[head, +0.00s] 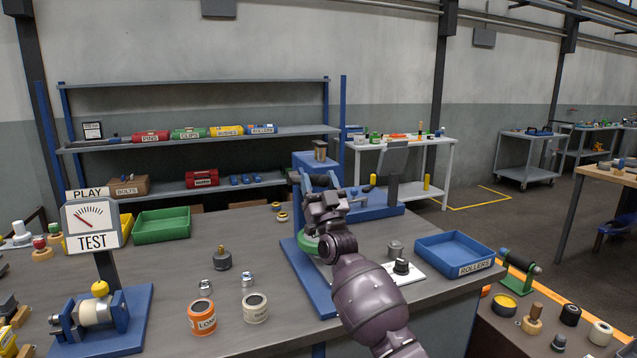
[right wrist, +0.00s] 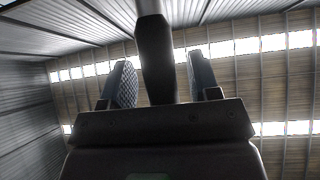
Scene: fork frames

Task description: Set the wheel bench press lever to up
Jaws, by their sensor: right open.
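The wheel bench press stands near the middle of the bench, with a blue base plate (head: 309,286) and a blue upper body (head: 316,159). A green ring (head: 304,246) shows low on it, partly behind my arm. My right gripper (head: 317,181) is raised in front of the press's upper part and hides much of it. In the right wrist view its two fingers (right wrist: 161,82) stand apart. A dark upright bar (right wrist: 155,55), seemingly the press lever, passes between them; I cannot tell whether they touch it. My left gripper is not in view.
A blue ROLLERS tray (head: 486,266) sits at the right of the bench. LOAD (head: 202,318) and cream (head: 255,308) cups stand at the front. A TEST gauge (head: 93,224) and green tray (head: 161,225) are at left. A shelf rack (head: 240,187) stands behind.

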